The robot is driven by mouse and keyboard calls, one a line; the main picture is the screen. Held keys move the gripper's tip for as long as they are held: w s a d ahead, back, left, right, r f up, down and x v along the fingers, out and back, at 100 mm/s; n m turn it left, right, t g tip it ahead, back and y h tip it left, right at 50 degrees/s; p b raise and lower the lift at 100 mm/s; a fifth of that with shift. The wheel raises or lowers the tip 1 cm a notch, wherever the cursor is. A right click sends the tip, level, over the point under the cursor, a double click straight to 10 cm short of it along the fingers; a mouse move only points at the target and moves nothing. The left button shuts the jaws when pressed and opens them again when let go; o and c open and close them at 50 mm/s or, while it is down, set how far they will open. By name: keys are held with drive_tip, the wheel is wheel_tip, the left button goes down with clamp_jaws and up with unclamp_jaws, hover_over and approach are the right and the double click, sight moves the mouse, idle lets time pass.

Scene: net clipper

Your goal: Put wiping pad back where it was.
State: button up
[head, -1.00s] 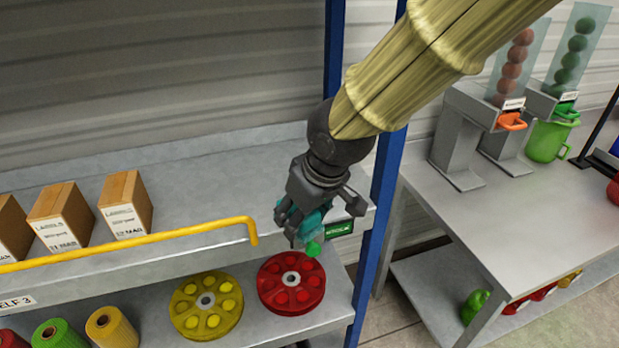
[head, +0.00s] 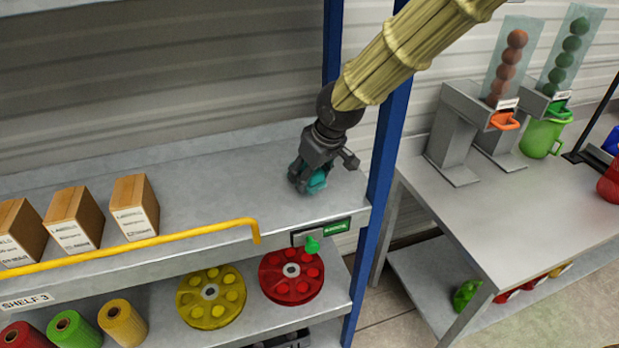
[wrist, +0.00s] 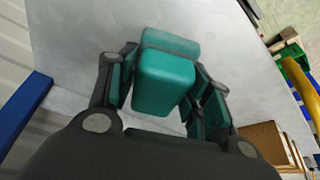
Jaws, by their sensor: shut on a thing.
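My gripper (head: 309,183) is over the right end of the upper grey shelf (head: 225,192), just left of the blue post. It is shut on the teal wiping pad (head: 318,181). In the wrist view the pad (wrist: 163,80) is a rounded teal block between the two fingers (wrist: 160,92), with the grey shelf surface behind it. I cannot tell whether the pad touches the shelf. The fingers hide part of the pad in the head view.
A yellow rail (head: 130,245) runs along the shelf front, ending left of a green label (head: 322,229) and green knob (head: 312,245). Labelled boxes (head: 135,208) stand at the left. A blue post (head: 385,150) rises at the right. The shelf between boxes and gripper is clear.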

drive_tip(key=shift+w, duration=0.4)
wheel_tip(320, 180, down, 4)
drive_tip(key=shift+w+r+p, duration=0.1)
drive_tip(key=shift+r+p, duration=0.15)
drive_tip(key=shift+p, duration=0.8)
drive_tip(key=shift+d+f, duration=0.1)
drive_tip(key=shift+f, duration=0.05)
drive_tip(key=o, duration=1)
drive_tip(key=shift+r, duration=0.25)
drive_tip(key=b+v, duration=0.3)
drive_tip(key=v, duration=0.8)
drive_tip(key=shift+r, duration=0.3)
drive_tip(key=shift+d, duration=0.1)
